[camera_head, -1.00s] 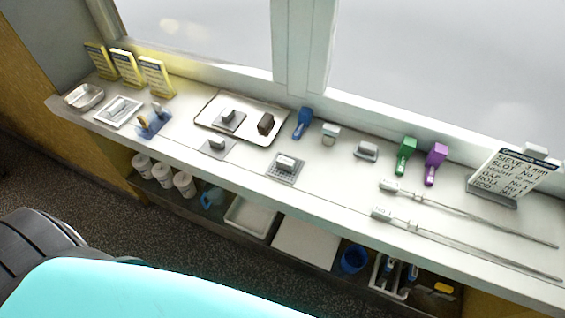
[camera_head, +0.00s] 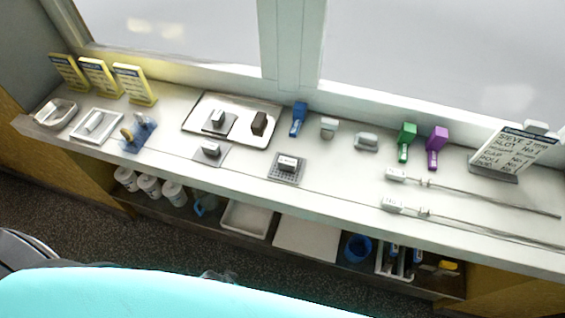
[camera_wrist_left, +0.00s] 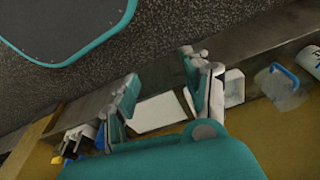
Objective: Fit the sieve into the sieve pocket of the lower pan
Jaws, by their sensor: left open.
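Several small flat plates with block handles could be sieves. One grey, perforated-looking plate (camera_head: 287,174) lies at the counter's front middle. A plainer plate (camera_head: 211,155) lies to its left, and another plate (camera_head: 219,124) lies in a shallow tray (camera_head: 190,124). I cannot tell which one is the task's sieve. I cannot identify the lower pan or its sieve pocket with certainty. My left gripper (camera_wrist_left: 163,78) is open in the left wrist view, with nothing visible between its fingers. It is over the floor and lower shelf side, away from the plates. My right gripper is not in view.
A card (camera_head: 515,150) headed with sieve and slot settings stands at the right. Two long-handled tools (camera_head: 470,197) lie along the front right. The lower shelf holds a white tray (camera_head: 246,218) and tubs.

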